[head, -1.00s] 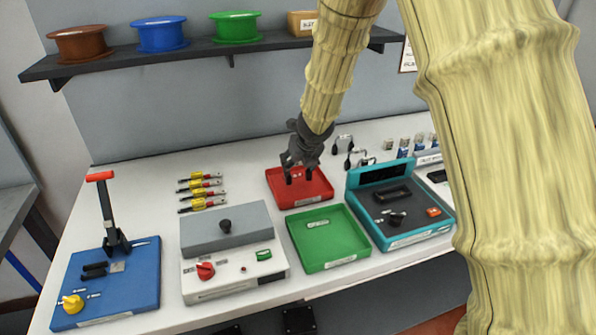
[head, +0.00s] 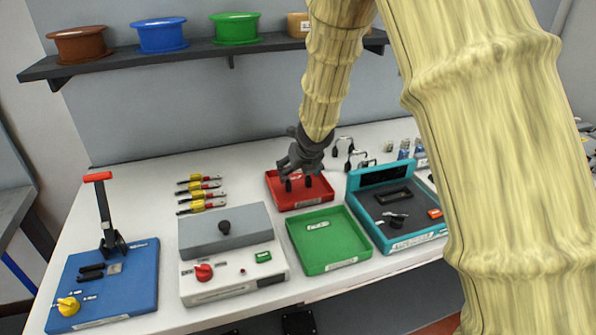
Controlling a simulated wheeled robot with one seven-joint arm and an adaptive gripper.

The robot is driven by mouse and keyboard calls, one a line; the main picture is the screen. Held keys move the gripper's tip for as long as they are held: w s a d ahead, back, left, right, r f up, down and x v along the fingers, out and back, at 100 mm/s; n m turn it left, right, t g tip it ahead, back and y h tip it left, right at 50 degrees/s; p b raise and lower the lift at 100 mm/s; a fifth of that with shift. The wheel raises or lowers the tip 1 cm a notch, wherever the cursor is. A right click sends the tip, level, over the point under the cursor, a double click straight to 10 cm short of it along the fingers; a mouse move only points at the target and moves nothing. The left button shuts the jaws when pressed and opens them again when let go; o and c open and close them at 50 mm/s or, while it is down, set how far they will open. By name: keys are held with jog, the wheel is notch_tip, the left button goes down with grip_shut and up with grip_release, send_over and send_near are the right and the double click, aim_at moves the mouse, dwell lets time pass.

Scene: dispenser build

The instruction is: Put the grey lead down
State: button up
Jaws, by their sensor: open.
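My gripper (head: 298,184) is open, its fingers pointing down at the red tray (head: 318,200). The fingertips are over or inside the tray; I cannot tell their exact height. I see no lead between the fingers. The gripper and its fingers hide part of the tray's inside, and I cannot make out a grey lead there. Two dark arched pieces, perhaps leads, stand behind the trays: one at the back (head: 344,142) and one nearer (head: 361,158). Their exact colour is hard to tell.
A green tray (head: 328,247) with a small pale label inside lies in front. A teal device (head: 415,239) is to its right, a grey-white box (head: 235,281) to its left. A blue lever press (head: 130,285) and several yellow-red pieces (head: 203,194) lie further left. A shelf (head: 215,53) holds spools.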

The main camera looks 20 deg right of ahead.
jog(key=shift+r, duration=0.25)
jog(key=p+v, duration=0.4)
jog(key=v, duration=0.7)
jog(key=shift+s+r+p, duration=0.25)
jog(key=shift+r+p, duration=0.1)
jog(key=shift+p, duration=0.05)
